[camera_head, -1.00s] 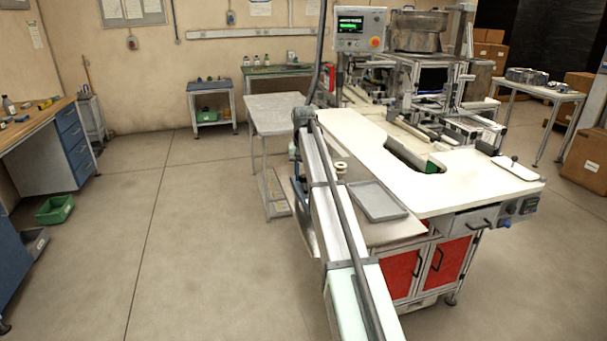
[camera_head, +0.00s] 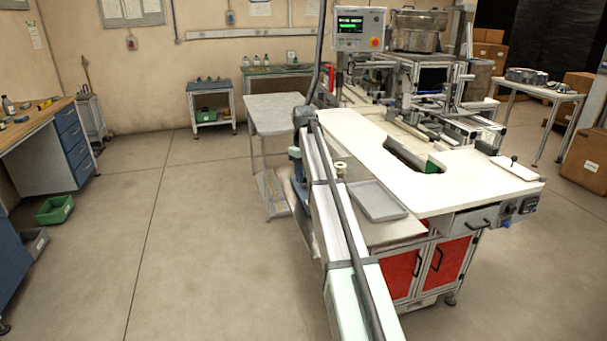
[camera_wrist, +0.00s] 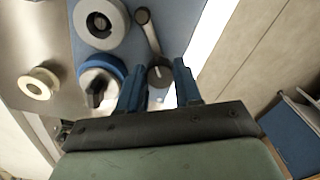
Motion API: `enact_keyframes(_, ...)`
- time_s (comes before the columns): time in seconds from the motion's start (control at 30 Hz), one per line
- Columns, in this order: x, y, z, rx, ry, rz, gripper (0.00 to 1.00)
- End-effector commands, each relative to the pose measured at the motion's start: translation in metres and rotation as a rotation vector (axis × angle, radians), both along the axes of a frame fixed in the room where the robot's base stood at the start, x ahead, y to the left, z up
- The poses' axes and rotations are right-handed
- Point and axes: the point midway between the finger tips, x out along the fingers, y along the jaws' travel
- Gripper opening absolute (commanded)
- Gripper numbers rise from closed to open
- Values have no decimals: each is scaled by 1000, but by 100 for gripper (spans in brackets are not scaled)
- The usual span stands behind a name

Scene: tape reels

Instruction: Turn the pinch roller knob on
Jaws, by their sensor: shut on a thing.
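In the wrist view, my gripper (camera_wrist: 160,88) has its two blue fingers on either side of a dark round knob (camera_wrist: 160,74), which I take for the pinch roller knob, and is shut on it. A grey lever (camera_wrist: 150,38) runs from the knob to a dark round end near the top of the picture. The knob sits on a blue-grey panel (camera_wrist: 85,52). My gripper's fingertips and the knob cannot be made out in the head view, where my arm covers that area.
Left of the fingers is a black pointer-shaped knob (camera_wrist: 97,95) on a white disc with a blue rim. A white reel (camera_wrist: 100,22) and a cream spool (camera_wrist: 40,84) lie beyond.

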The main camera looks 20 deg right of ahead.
Motion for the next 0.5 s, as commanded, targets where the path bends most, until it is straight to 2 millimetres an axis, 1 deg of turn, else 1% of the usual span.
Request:
enact_keyframes(0.2,0,-1,0,-1,0,135,3)
enact_keyframes(0.5,0,-1,0,-1,0,231,3)
